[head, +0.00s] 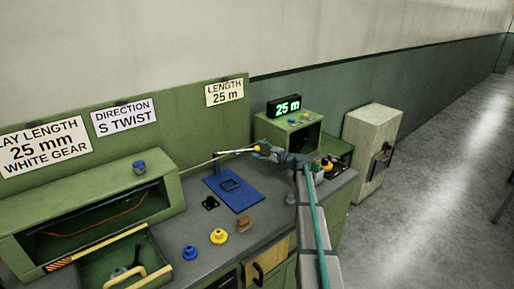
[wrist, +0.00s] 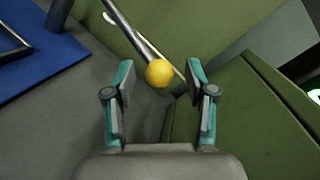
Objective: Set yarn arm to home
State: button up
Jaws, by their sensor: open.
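The yarn arm (wrist: 134,36) is a thin dark rod with a round yellow knob (wrist: 159,73) on its end. In the head view the yellow knob (head: 256,148) is at the tip of my gripper (head: 265,151), and the rod reaches left from it above the blue plate. In the wrist view my gripper (wrist: 159,68) is open, with one teal finger on each side of the knob. The knob appears between or just beyond the fingertips, with space visible on both sides. I cannot tell how deep it sits between them.
A blue plate (head: 243,194) lies on the grey bench. A green cabinet (head: 304,126) with a 25 m display (head: 284,106) stands behind my gripper. Blue (head: 190,252) and yellow (head: 218,236) knobbed parts sit at the front. An open drawer (head: 150,245) is at the left.

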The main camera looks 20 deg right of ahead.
jog(key=shift+x, duration=0.8)
jog(key=shift+c, duration=0.3)
grip_shut()
